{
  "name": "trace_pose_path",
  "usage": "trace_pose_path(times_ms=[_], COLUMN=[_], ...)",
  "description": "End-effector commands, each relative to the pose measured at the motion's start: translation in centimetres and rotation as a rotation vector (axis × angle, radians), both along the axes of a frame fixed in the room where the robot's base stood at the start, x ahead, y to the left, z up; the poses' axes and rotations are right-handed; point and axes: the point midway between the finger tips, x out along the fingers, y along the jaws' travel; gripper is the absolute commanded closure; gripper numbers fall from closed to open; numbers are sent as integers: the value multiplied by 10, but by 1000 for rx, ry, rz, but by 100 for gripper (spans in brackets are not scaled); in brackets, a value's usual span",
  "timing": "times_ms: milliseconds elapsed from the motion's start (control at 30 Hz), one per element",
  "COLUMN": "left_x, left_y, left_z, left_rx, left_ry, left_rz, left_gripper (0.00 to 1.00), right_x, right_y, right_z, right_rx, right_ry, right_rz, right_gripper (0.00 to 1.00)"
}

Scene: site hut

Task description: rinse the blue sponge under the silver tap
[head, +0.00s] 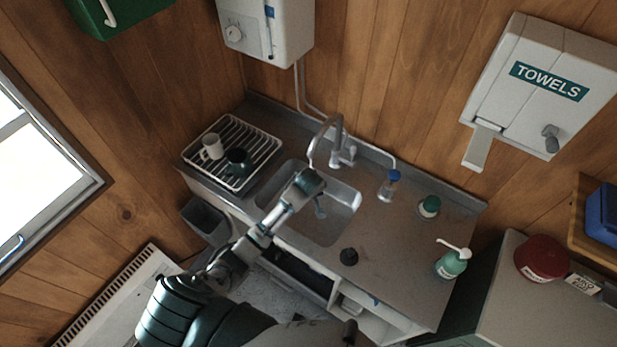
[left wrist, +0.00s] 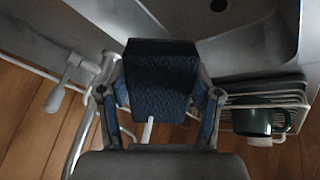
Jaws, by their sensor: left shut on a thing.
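The blue sponge (left wrist: 160,80) is held between the two fingers of my left gripper (left wrist: 160,100) in the left wrist view. In the head view my left gripper (head: 310,181) is over the sink basin (head: 340,223), just below the spout of the silver tap (head: 337,130); the sponge cannot be made out there. The tap also shows at the left of the left wrist view (left wrist: 62,85). A short pale strip (left wrist: 148,130) shows by the sponge's lower edge; I cannot tell whether it is water. My right gripper is not in view.
A dish rack (head: 255,133) with a white mug (head: 211,146) and a dark green mug (head: 238,161) stands left of the sink.

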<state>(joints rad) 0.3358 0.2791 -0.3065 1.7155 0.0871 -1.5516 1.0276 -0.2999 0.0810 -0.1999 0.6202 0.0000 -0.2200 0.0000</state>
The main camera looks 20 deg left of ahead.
Motion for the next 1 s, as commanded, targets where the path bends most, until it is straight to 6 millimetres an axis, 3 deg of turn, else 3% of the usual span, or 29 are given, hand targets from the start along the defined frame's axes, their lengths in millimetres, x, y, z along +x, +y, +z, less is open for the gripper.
trace_pose_path(times_ms=[500,1000], left_x=[-42,-48], left_y=[-15,-16], left_z=[0,0], left_rx=[0,0], left_ry=[1,0], left_rz=[1,1], left_gripper=[60,60], right_x=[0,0], right_y=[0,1], right_z=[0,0], right_rx=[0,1], right_ry=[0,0], right_rz=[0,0], right_gripper=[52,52])
